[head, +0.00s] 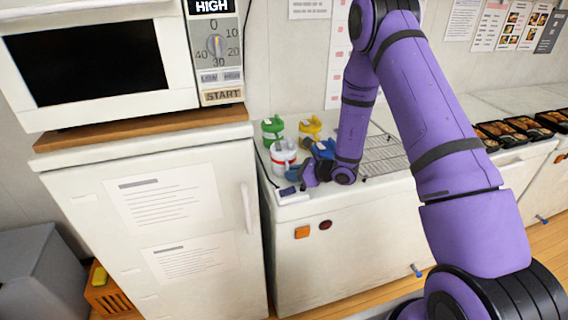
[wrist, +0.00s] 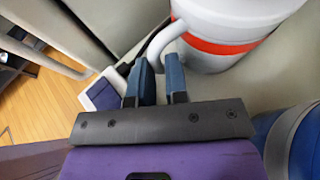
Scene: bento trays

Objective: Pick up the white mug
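The white mug (head: 283,160) with a red band stands on the white counter, at the front of a group of mugs. In the wrist view, the white mug (wrist: 222,50) fills the upper right, and its curved handle points left toward my fingers. My gripper (wrist: 159,68) is open, with a gap between its two blue fingers. The end of the handle appears to lie at or between the fingertips; contact cannot be told. In the head view, my gripper (head: 296,174) is low beside the mug, and its fingers are hard to make out.
A green mug (head: 272,128) and a yellow mug (head: 310,126) stand behind. A blue mug (head: 324,149) is close to my wrist, and a blue object (wrist: 292,140) shows at the wrist view's right. A small device (head: 291,195) lies at the counter's front edge. A wire rack (head: 384,155) is to the right.

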